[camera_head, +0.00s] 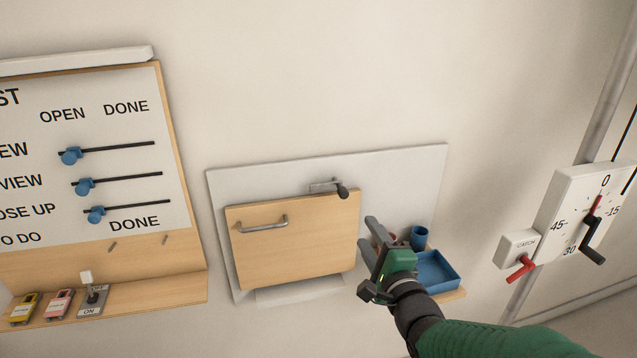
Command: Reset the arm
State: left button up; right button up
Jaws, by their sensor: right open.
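My right gripper (372,258) comes in from the lower right on a green and black arm. Its jaws are open and empty. It is in front of the right edge of a wooden panel (300,256) with a metal handle, and I cannot tell whether it touches it. My left gripper is out of view. A black-knobbed latch (328,187) sits above the panel on a grey backboard (400,172). A blue tray (438,271) and a blue cup (419,237) are just right of the gripper, partly hidden by it.
On the left is a board (60,170) with several blue sliders, and a ledge (150,289) below it holds small items and a switch (92,297). On the right are a dial box (568,215) with a black lever and a catch box (515,246) with a red lever. The upper wall is clear.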

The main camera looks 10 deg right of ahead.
jog(key=s+a+f+n+g, duration=0.1)
jog(key=s+f+n+g, duration=0.35)
jog(key=f, duration=0.35)
jog(key=s+f+n+g, duration=0.3)
jog(key=f+n, duration=0.2)
jog(key=f, duration=0.3)
jog(key=s+a+f+n+g, duration=0.1)
jog(key=s+f+n+g, duration=0.3)
jog(key=s, duration=0.3)
jog(key=s+a+f+n+g, duration=0.1)
jog(key=s+f+n+g, duration=0.2)
jog(key=s+f+n, duration=0.2)
jog(key=s+n, duration=0.1)
jog(key=s, duration=0.2)
jog(key=shift+f+g+h, duration=0.3)
jog(key=shift+g, duration=0.05)
jog(key=shift+a+n, duration=0.1)
jog(key=shift+n, duration=0.15)
jog(key=shift+c, duration=0.4)
